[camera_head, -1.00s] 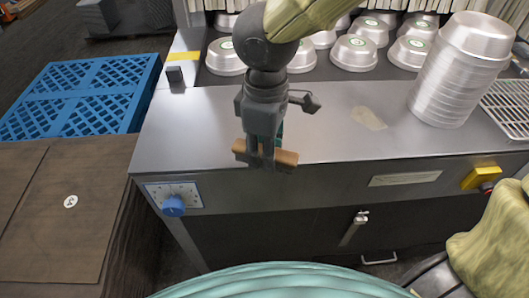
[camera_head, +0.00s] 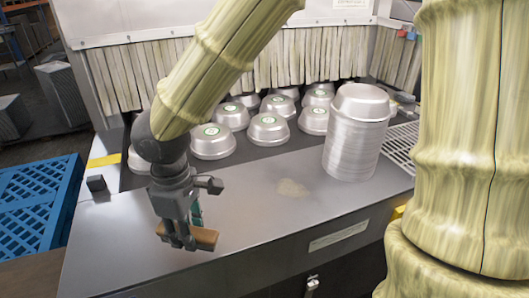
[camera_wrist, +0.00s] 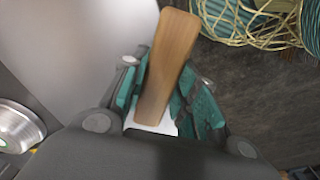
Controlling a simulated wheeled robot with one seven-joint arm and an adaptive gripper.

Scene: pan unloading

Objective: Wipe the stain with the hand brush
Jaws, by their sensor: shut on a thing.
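The hand brush (camera_head: 205,239) has a brown wooden back and is held by my gripper (camera_head: 183,238) above the front left part of the steel counter. In the wrist view the brush's wooden part (camera_wrist: 168,70) stands between the green-padded fingers of my gripper (camera_wrist: 155,100), which are shut on it. The bristles are hard to make out. The stain (camera_head: 292,188) is a pale beige patch on the counter (camera_head: 245,200), to the right of my gripper and apart from the brush.
A tall stack of silver pans (camera_head: 352,140) stands right of the stain. Several upturned pans (camera_head: 268,130) with green labels sit behind, before a strip curtain (camera_head: 240,65). A wire rack (camera_head: 400,143) is at the right. A blue pallet (camera_head: 38,210) lies at the left. Counter between brush and stain is clear.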

